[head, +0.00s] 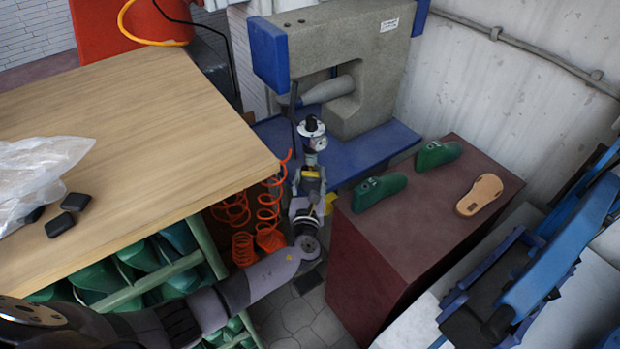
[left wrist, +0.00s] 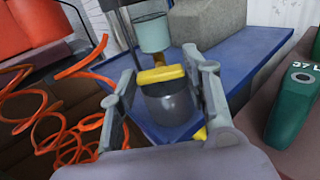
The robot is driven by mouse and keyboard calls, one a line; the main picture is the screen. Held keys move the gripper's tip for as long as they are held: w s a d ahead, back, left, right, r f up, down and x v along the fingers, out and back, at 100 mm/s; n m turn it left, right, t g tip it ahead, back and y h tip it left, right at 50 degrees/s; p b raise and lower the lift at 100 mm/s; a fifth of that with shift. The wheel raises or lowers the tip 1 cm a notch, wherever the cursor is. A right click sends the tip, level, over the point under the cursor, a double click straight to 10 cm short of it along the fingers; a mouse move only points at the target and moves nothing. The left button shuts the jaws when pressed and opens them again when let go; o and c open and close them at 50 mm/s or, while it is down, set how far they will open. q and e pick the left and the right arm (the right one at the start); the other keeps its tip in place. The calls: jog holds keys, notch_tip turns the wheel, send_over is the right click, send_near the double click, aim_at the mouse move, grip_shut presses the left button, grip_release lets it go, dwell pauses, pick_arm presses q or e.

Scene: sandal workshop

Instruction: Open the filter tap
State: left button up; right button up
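The filter unit stands in front of the blue machine base, with a white-and-black top (head: 312,127) and a round gauge (head: 320,143) in the head view. In the left wrist view I see its pale teal upper body (left wrist: 153,33), the yellow tap (left wrist: 160,75) and a dark rounded bowl (left wrist: 170,105) below. My left gripper (head: 309,172) is at the filter. In the left wrist view its fingers (left wrist: 162,68) are apart, one on each side of the yellow tap, with small gaps that look clear. Contact is hard to judge. My right gripper is not in view.
Orange coiled hoses (head: 268,215) hang left of my gripper beside the wooden table (head: 130,130). A dark red block (head: 430,215) with green shoe lasts (head: 380,190) and a tan sole (head: 480,195) stands right. The grey press (head: 350,50) is behind on a blue base (head: 375,147).

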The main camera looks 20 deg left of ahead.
pick_arm(q)
jog(key=c, duration=0.6)
jog(key=n+b, duration=0.2)
jog(key=b, duration=0.1)
jog(key=shift+f+n+b, duration=0.3)
jog(key=shift+f, duration=0.05)
jog(key=shift+c, duration=0.4)
jog(key=shift+n+b, duration=0.35)
jog(key=shift+n, duration=0.05)
jog(key=shift+r+n, duration=0.3)
jog(key=shift+n, duration=0.1)
jog(key=o, duration=1.2)
jog(key=shift+c, duration=0.2)
